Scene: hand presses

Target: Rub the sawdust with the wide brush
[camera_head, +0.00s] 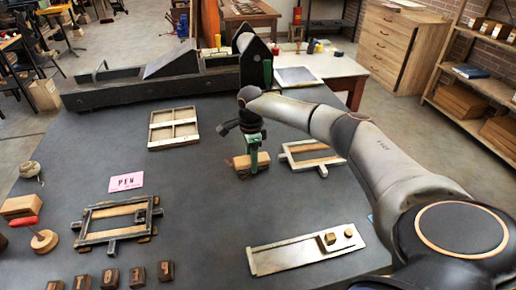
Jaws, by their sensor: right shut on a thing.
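My right gripper (254,158) reaches down over the middle of the table, its green fingers pointing downward. It is shut on a brown wooden block-like thing (243,164), which looks like the wide brush. This sits at or just above the dark tabletop; I cannot tell whether it touches. Its underside is hidden, and the fingers cover part of it. I cannot make out any sawdust; it may be hidden under the brush or too fine to see. My left gripper is not in view.
A wooden frame (310,156) lies just right of the brush, and a divided tray (174,127) lies to the left. A metal composing tray (294,255) with small blocks lies in front. A dark framed piece (88,238) and a pink PEN card (126,182) are at left. The middle foreground is clear.

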